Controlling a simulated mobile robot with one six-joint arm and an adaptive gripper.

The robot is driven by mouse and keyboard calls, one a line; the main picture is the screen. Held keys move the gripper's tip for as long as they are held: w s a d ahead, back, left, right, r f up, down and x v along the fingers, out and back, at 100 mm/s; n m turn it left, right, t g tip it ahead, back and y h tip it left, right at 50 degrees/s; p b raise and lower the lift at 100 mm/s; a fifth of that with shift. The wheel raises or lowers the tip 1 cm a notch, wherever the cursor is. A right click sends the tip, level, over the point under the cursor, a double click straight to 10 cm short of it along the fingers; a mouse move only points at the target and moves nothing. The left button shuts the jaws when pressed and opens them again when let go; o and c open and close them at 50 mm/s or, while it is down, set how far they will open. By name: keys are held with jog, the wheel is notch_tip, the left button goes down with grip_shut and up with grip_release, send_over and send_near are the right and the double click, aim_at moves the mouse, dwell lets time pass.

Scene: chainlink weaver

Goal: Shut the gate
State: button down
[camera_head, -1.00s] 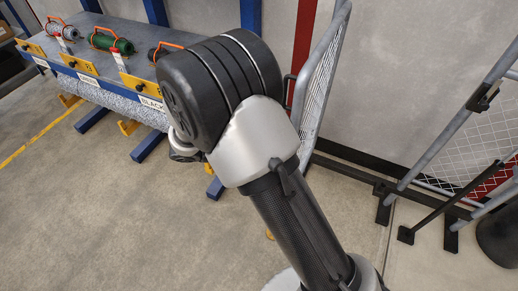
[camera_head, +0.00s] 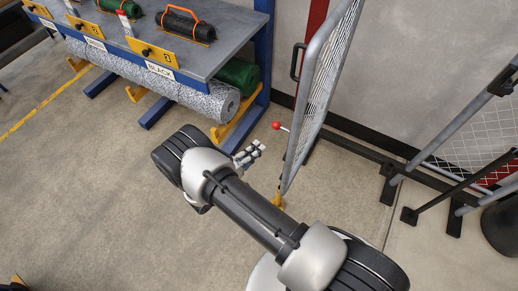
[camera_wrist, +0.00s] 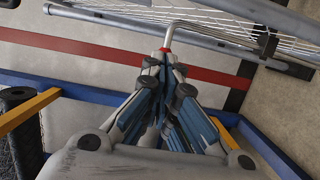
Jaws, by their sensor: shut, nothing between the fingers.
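The gate (camera_head: 312,110) is a grey tube frame with wire mesh. It stands open, seen nearly edge-on, apart from the fence frame on the right. A black handle (camera_head: 297,61) is on its edge. Lower down, a lever with a red knob (camera_head: 276,125) sticks out to the left. A yellow fitting (camera_head: 278,199) is at its bottom. My gripper (camera_head: 260,147) is shut and empty, just left of the gate and a little below the knob. In the wrist view, the fingertips (camera_wrist: 164,62) point at the bent lever (camera_wrist: 180,24), partly hiding its red end; contact is unclear.
A fence frame (camera_head: 452,120) with a black catch (camera_head: 502,87) and black feet stands at right. A blue-framed bench (camera_head: 220,50) with mesh rolls (camera_head: 205,98) beneath is at upper left. A black bin (camera_head: 502,220) is at far right. The floor (camera_head: 80,190) at left is clear.

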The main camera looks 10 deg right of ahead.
jog(key=w+d+b, duration=0.1)
jog(key=w+d, duration=0.1)
jog(key=d, duration=0.6)
jog(key=shift+d, duration=0.4)
